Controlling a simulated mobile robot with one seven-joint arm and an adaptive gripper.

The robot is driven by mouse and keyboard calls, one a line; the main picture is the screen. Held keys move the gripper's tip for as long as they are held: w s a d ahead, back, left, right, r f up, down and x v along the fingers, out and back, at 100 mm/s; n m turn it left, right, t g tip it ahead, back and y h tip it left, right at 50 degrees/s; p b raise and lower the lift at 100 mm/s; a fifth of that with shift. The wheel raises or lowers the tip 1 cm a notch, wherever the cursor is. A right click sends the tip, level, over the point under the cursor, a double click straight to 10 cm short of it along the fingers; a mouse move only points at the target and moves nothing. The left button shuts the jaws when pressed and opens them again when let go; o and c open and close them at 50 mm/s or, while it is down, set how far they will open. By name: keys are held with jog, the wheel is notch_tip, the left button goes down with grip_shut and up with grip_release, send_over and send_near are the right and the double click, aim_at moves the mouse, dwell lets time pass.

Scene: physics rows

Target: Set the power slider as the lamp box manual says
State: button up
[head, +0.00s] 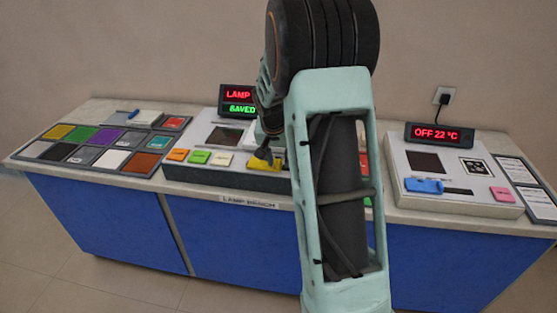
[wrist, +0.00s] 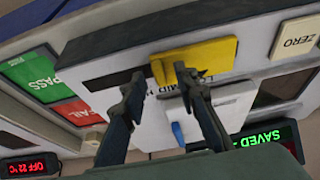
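The lamp box, a pale box (head: 224,173), stands mid-bench, partly hidden by my arm. Its yellow slider knob (wrist: 205,58) also shows in the head view (head: 254,164). In the wrist view, a dark slot (wrist: 108,80) runs left from the knob. My gripper (wrist: 158,80) points down at the knob with its two fingers apart. One fingertip overlaps the knob's edge in the picture; the other is over the slot side. I cannot tell whether either touches. The lamp display (head: 238,101) reads LAMP and SAVED; its lower line also shows in the wrist view (wrist: 262,138). No manual text is readable.
Orange (head: 177,155), green (head: 199,157) and cream ZERO (wrist: 297,37) buttons sit beside the knob. PASS (wrist: 40,75) and FAIL (wrist: 78,112) pads are on the other side. A second box (head: 455,206) with a blue slider knob (head: 424,186) stands at right. Colour swatches (head: 105,137) lie left.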

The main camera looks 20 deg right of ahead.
jog(key=shift+f, duration=0.15)
jog(key=shift+c, duration=0.5)
grip_shut()
jog(key=s+d, duration=0.1)
jog(key=d, duration=0.2)
jog(key=s+d, duration=0.1)
jog(key=shift+s+d, duration=0.15)
jog(key=shift+s, duration=0.2)
jog(key=shift+o, duration=0.5)
grip_release()
